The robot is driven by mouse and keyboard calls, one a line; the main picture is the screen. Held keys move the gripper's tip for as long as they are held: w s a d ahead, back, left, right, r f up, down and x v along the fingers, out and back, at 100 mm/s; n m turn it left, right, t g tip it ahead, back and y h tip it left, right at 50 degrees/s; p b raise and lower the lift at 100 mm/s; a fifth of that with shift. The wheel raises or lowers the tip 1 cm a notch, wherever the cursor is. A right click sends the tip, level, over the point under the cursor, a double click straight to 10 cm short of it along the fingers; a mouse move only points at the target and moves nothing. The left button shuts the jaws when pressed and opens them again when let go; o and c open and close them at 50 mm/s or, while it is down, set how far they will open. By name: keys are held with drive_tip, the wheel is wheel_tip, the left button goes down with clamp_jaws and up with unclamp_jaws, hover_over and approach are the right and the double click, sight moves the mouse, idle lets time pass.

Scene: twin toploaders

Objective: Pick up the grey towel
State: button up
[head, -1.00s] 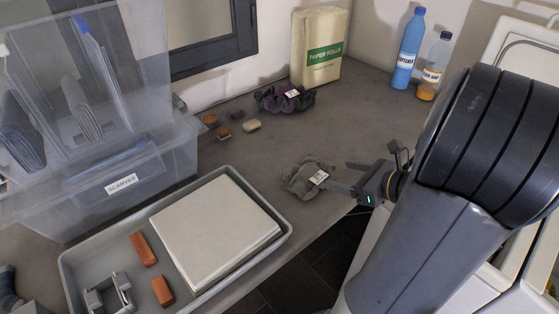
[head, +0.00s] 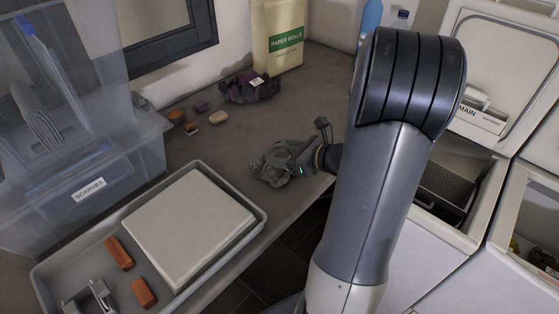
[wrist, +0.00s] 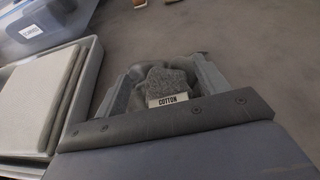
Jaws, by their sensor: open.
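The grey towel (head: 268,163) lies crumpled on the countertop near its front edge in the head view. In the wrist view the towel (wrist: 168,80) shows a white label reading COTTON. My gripper (head: 277,161) is at the towel, its fingers over it. In the wrist view my gripper (wrist: 165,88) is open, with one finger at each side of the towel's middle. Part of the towel is hidden by the gripper; whether the fingers touch it I cannot tell.
A grey tray (head: 256,226) with a pale slab and orange blocks stands left of the towel. A purple cloth (head: 250,88) and small soap-like pieces (head: 218,117) lie behind. The SCARVES bin (head: 110,185) is far left. Open toploaders (head: 450,190) stand right.

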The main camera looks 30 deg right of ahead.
drive_tip(key=shift+w+a+f, duration=0.15)
drive_tip(key=shift+w+a, duration=0.05)
drive_tip(key=shift+w, duration=0.2)
drive_tip(key=c, duration=1.5)
